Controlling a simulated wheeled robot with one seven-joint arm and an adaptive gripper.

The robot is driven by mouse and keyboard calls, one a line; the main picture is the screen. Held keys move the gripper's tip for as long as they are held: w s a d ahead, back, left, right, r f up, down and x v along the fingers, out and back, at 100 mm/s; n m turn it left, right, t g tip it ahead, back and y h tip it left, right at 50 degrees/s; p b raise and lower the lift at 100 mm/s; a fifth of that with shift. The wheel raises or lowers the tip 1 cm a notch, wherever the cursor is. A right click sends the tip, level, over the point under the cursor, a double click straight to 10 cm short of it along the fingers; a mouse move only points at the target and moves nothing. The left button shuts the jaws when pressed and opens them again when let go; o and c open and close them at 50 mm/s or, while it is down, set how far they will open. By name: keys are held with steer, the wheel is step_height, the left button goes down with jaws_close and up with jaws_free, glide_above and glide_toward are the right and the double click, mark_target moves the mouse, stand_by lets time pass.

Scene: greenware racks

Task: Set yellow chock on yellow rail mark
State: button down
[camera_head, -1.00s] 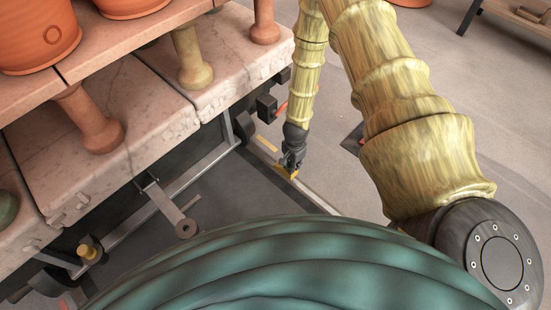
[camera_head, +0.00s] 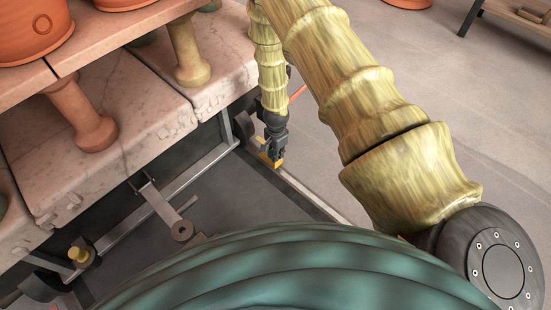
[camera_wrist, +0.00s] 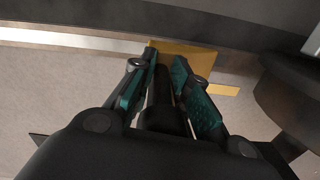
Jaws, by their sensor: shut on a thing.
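The yellow chock (camera_head: 273,162) is at the tips of my gripper (camera_head: 272,152), low over the pale rail (camera_head: 305,195) beside the cart. In the wrist view the chock (camera_wrist: 190,52) shows as a yellow block just beyond the fingertips of my gripper (camera_wrist: 167,72). The gripper is shut on it. A short yellow strip, the rail mark (camera_wrist: 223,89), lies just right of the chock in the wrist view. I cannot tell whether the chock touches the rail.
A cart with pale stone slabs (camera_head: 95,145) and terracotta pots (camera_head: 35,30) stands at the left. Its dark wheel (camera_head: 243,124) is close to my gripper. A metal bar (camera_head: 165,208) juts out below the slabs. Open floor (camera_head: 450,120) lies at the right.

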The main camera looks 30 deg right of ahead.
steer(key=shift+f+b, duration=0.8)
steer(key=shift+f, duration=0.75)
steer(key=shift+f, duration=0.1)
steer(key=c, duration=1.4)
jaws_free()
steer(key=shift+o, duration=0.2)
